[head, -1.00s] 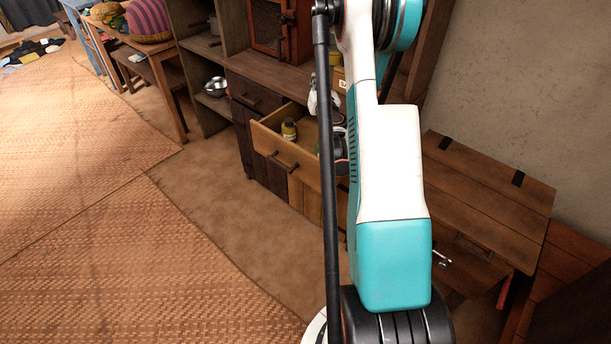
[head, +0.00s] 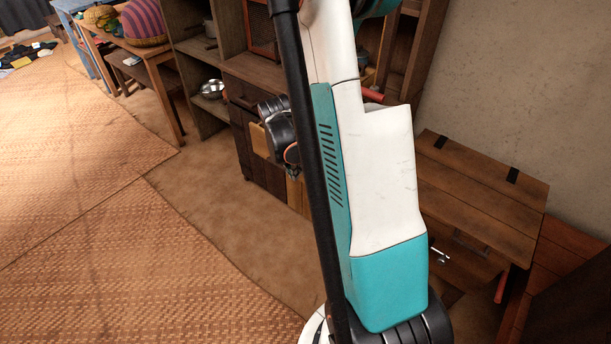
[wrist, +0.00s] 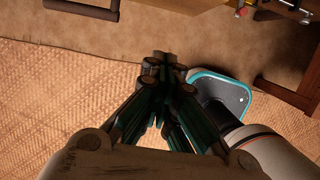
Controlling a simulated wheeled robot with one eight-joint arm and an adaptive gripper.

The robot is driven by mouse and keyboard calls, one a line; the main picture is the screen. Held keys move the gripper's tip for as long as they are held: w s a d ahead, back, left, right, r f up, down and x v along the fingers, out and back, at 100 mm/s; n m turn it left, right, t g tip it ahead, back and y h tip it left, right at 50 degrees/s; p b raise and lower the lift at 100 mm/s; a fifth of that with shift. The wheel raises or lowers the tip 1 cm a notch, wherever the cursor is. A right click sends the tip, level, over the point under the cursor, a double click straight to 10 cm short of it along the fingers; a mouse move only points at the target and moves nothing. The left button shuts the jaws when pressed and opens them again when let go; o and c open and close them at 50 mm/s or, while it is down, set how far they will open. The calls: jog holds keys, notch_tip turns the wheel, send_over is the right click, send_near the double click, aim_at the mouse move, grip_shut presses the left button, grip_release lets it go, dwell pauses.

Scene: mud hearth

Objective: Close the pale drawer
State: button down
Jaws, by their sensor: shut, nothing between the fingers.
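The pale drawer (head: 259,140) stands pulled out from the dark wooden cabinet in the head view. Only a strip of its pale front shows there, as my arm hides most of it and its inside. In the wrist view a dark bar handle (wrist: 82,9) shows at the top left, on the drawer's front side. My gripper (wrist: 165,62) is shut and empty, with its fingertips pointing up the picture, over the floor and short of the drawer front. In the head view its dark body is in front of the drawer; contact cannot be seen.
Open shelves with a metal bowl (head: 211,89) stand left of the drawer. A low wooden chest (head: 480,190) stands at the right by the wall. A table (head: 150,62) and bench are at the back left. Woven mats (head: 90,210) cover clear floor at the left.

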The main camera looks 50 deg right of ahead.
aim_at(309, 178)
jog(key=shift+w+d+f+b, duration=0.1)
jog(key=shift+d+f+b, duration=0.9)
jog(key=shift+f, duration=0.6)
jog(key=shift+w+d+f+b, duration=0.1)
jog(key=shift+d+f+b, duration=0.75)
jog(key=shift+d+f, duration=0.5)
jog(key=shift+w+d+f+b, duration=0.1)
jog(key=shift+d+f+b, duration=0.8)
jog(key=shift+f, duration=0.9)
